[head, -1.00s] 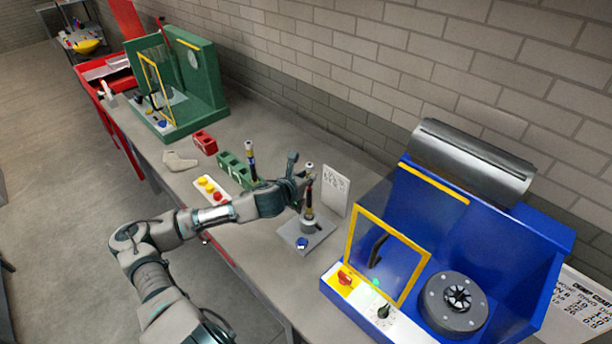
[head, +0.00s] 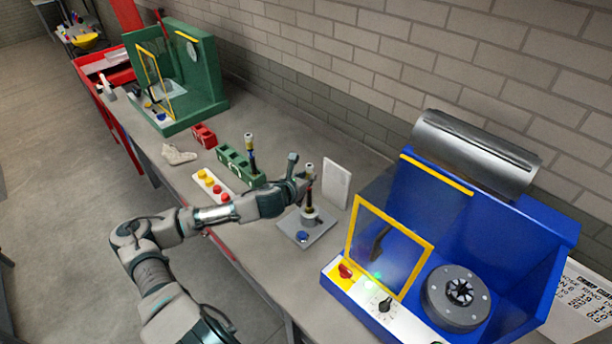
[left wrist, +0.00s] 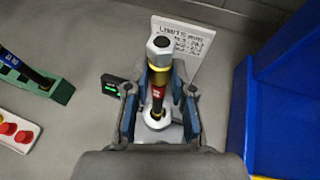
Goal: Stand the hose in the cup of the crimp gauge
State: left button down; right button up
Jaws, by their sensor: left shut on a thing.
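The hose (head: 310,186) stands upright, with a metal hex fitting on top, a dark body and yellow and red bands. My left gripper (head: 303,183) is shut on it. In the left wrist view the hose (left wrist: 160,60) is between the two fingers of my left gripper (left wrist: 158,92). The crimp gauge (head: 320,234) is a grey plate with a blue button and a round cup. Its pale cup (left wrist: 156,119) shows around or just below the hose's lower end. I cannot tell whether that end rests on the cup's bottom. My right gripper is not in view.
A white limits card (head: 337,184) stands behind the gauge. A green block (head: 235,166) holding another upright hose (head: 250,150) is to the left, by a panel of yellow and red buttons (head: 213,185). A blue crimping machine (head: 440,215) stands close on the right.

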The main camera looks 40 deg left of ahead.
pick_arm(q)
notch_tip(320, 180, down, 2)
jog(key=shift+f+b, duration=0.1)
jog(key=shift+b, duration=0.35)
jog(key=c, duration=0.9)
grip_release()
jog(key=shift+s, duration=0.1)
jog(key=v, duration=1.1)
jog(key=shift+s, duration=0.35)
